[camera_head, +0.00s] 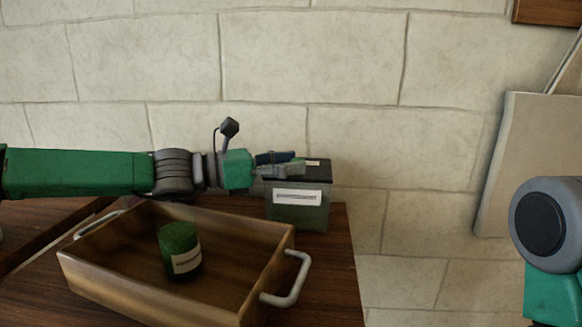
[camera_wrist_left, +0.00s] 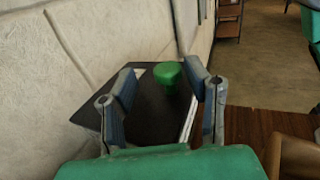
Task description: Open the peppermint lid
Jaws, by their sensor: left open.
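A box (camera_head: 297,213) with grey-green see-through walls, a white label and a flat dark lid (camera_head: 318,174) stands at the right end of the table. The label is too small to read. In the left wrist view the dark lid (camera_wrist_left: 148,118) carries a round green knob (camera_wrist_left: 168,76). My left gripper (camera_head: 296,164) reaches in from the left, low over the lid. It is open, with one finger on each side of the knob in the left wrist view. I cannot tell whether the fingers touch the lid. My right gripper is out of view.
A wooden tray (camera_head: 112,287) with metal handles stands in front of the box and holds a green labelled jar (camera_head: 178,247). A stone wall (camera_head: 310,60) is close behind the table. The wooden table top (camera_head: 333,275) is bare at right.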

